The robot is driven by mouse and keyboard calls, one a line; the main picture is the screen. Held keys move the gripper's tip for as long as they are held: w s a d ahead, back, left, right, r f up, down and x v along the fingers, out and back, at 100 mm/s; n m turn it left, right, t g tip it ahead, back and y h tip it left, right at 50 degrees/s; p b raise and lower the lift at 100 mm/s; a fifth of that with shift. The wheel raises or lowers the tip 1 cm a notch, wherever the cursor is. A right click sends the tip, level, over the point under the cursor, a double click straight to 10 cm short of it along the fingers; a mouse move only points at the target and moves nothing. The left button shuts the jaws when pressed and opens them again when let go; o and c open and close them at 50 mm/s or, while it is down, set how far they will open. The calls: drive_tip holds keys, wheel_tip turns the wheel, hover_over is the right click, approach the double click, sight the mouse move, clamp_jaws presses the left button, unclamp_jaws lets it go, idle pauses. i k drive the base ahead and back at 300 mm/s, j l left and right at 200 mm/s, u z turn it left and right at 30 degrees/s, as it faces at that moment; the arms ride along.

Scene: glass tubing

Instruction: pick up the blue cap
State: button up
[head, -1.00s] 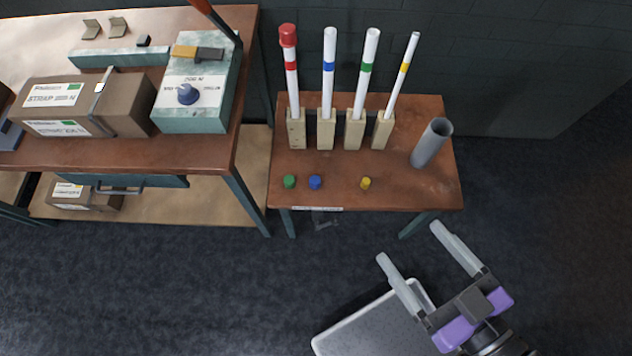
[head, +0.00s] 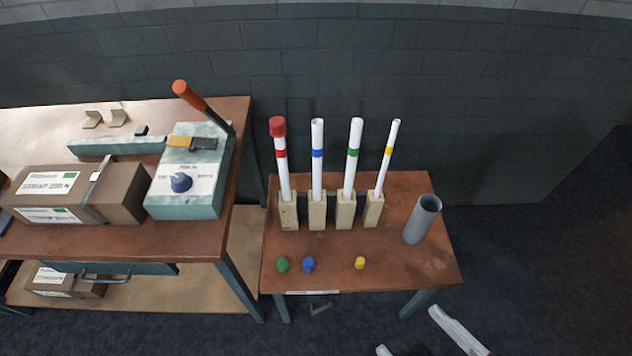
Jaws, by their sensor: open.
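The blue cap (head: 308,264) lies on the small brown table (head: 400,272) near its front edge, between the green cap (head: 282,265) and the yellow cap (head: 360,263). The green cap is close on its left; the yellow cap is farther off on its right. My gripper (head: 420,335) shows only as two pale fingertips at the bottom edge of the head view. The fingers are wide apart with nothing seen between them. They are in front of the table, to the right of the blue cap and apart from it.
Behind the caps stand white tubes with red, blue (head: 317,165), green and yellow bands in wooden blocks; the red-banded tube (head: 281,165) wears a red cap. A grey open cylinder (head: 422,219) stands at the right. A workbench (head: 190,240) with a strapped box (head: 80,195) and lever device is left.

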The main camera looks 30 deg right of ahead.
sight(308, 266)
drive_tip(key=i+l+u, duration=0.2)
drive_tip(key=u, duration=0.15)
drive_tip(key=i+l+u, duration=0.15)
drive_tip(key=u, duration=0.2)
drive_tip(key=l, duration=0.1)
